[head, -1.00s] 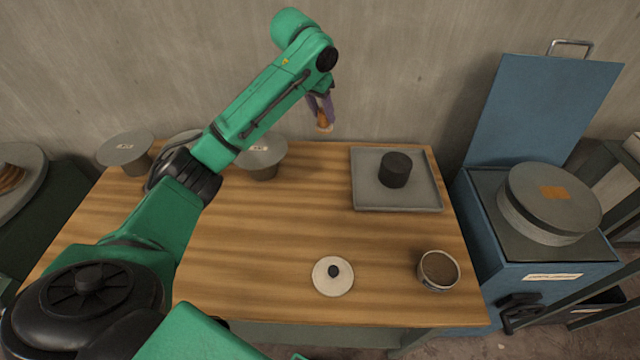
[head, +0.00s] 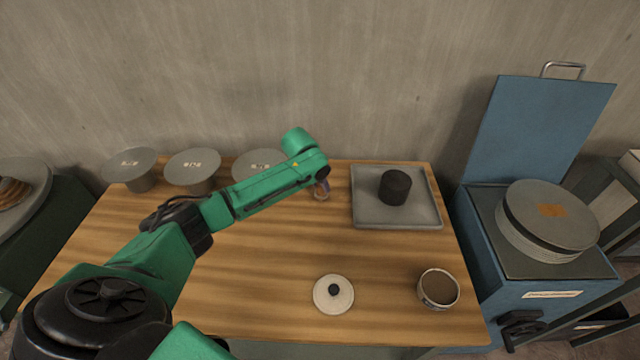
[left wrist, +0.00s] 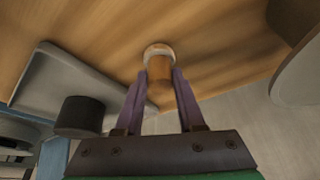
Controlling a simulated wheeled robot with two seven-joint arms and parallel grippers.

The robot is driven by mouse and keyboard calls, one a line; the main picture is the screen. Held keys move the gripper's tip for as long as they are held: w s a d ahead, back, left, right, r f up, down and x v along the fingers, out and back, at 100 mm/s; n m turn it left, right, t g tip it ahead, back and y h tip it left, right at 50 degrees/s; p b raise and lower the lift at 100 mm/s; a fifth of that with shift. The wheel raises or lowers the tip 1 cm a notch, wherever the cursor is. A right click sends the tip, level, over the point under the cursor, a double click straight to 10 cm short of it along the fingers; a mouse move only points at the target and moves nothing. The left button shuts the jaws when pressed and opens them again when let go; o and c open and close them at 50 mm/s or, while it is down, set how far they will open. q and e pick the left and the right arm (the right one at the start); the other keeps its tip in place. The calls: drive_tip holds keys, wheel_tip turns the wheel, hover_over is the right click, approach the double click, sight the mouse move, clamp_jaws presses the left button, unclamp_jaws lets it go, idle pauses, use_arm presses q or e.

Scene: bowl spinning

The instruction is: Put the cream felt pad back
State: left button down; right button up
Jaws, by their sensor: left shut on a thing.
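My left gripper (head: 322,187) is low over the back middle of the table, left of the grey tray. It is shut on a short wooden grip with a pale cream end, which I take to be the cream felt pad (left wrist: 158,51). In the left wrist view, the purple fingers (left wrist: 160,82) hold the wooden part, and the cream end faces the table. I cannot tell whether it touches the wood or hangs just above. A flat cream disc with a dark knob (head: 333,306) lies at the front middle. My right gripper is not in view.
The grey tray (head: 424,215) bears a dark cylinder (head: 394,187). A small round pot (head: 438,303) stands at the front right. Several labelled grey round stands line the back left, one being (head: 194,167). A blue open-lidded box (head: 545,310) stands right of the table. The middle is clear.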

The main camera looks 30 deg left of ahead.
use_arm(q)
drive_tip(key=shift+f, duration=0.15)
drive_tip(key=c, duration=0.5)
unclamp_jaws()
drive_tip(key=v, duration=1.2)
